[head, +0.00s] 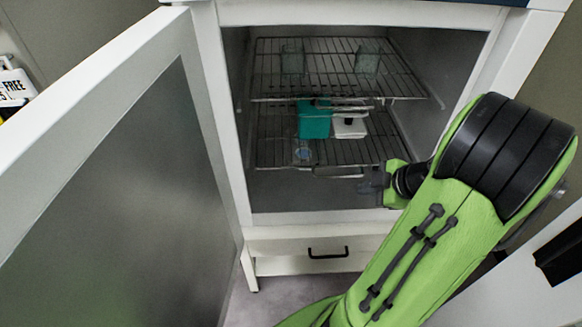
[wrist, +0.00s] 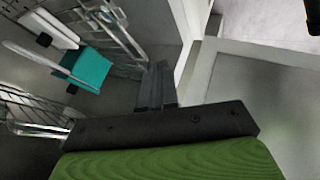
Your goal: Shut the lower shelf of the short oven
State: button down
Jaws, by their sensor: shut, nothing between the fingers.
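The short oven is a white cabinet (head: 240,165) with its large door (head: 110,180) swung open to the left. Inside, the lower wire shelf (head: 350,152) holds a teal box, a white item and a small clear glass piece. Its front edge lies farther forward than the upper shelf's rear part, but how far it is pulled out I cannot tell. My gripper (head: 368,184) is shut and empty at the oven's opening, just below and right of the lower shelf's front edge. In the wrist view, the shut fingers (wrist: 157,85) point into the oven; the shelf wires (wrist: 35,115) are at left.
The upper wire shelf (head: 330,70) holds two glass containers (head: 367,58). A teal box (head: 314,120) and a white item (head: 349,126) sit on the lower shelf. A drawer with a black handle (head: 328,253) is below. The oven's right wall stands close to my arm.

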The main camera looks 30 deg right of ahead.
jog(key=w+f+b, duration=0.1)
jog(key=w+f, duration=0.6)
jog(key=w, duration=0.2)
jog(key=shift+w+d+b, duration=0.15)
jog(key=shift+w+b, duration=0.1)
jog(key=shift+b, duration=0.1)
